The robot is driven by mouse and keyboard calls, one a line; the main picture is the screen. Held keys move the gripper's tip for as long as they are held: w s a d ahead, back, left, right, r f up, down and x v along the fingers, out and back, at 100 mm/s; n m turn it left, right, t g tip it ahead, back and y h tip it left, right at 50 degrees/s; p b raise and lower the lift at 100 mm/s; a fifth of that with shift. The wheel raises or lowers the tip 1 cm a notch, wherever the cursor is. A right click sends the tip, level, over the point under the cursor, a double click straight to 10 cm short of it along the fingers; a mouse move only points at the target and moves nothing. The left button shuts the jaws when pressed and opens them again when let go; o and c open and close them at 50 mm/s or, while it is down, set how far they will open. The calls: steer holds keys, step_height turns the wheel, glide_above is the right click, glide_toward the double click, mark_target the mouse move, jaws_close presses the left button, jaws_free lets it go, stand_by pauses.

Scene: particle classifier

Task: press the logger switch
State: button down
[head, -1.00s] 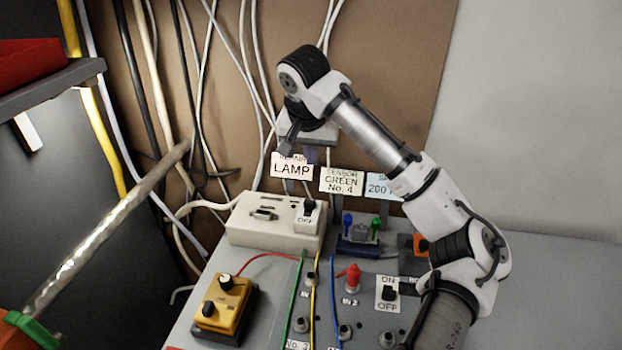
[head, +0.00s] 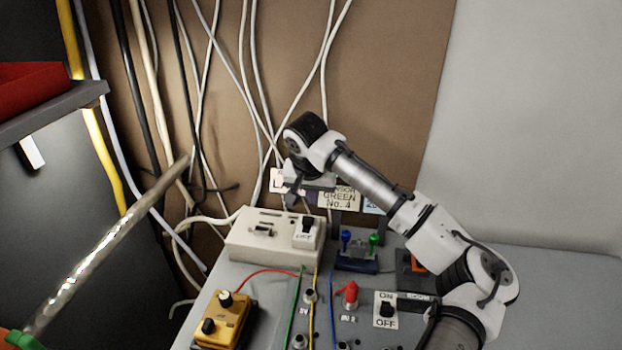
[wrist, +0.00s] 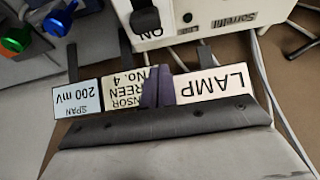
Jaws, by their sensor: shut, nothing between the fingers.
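No label reading "logger" is legible. A white box (head: 255,243) at the back of the grey bench carries a black rocker switch (head: 306,226) on a white plate. In the wrist view this switch (wrist: 145,18) sits at the top edge, with "ON" legible beside it. A second black switch (head: 386,308), marked ON and OFF, is on the bench panel at the right. My gripper (head: 306,197) is shut and empty, above and behind the white box, apart from its switch. Its dark fingers (wrist: 157,88) show before the labels in the wrist view.
A rail of labels stands behind the box: LAMP (wrist: 212,91), SENSOR GREEN No. 4 (wrist: 127,94) and SPAN 200 mV (wrist: 77,101). Blue and green knobs (head: 359,249), a red knob (head: 350,295) and a yellow box (head: 226,318) stand nearby. Loose cables hang behind.

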mark_target(308, 220)
steer(key=s, duration=0.2)
steer(key=p, duration=0.1)
steer(key=shift+s+a+f, duration=0.15)
steer(key=shift+s+a, duration=0.1)
steer(key=shift+s, duration=0.15)
steer(key=shift+s+a+f, duration=0.15)
steer(key=shift+s, duration=0.3)
steer(key=shift+s, duration=0.1)
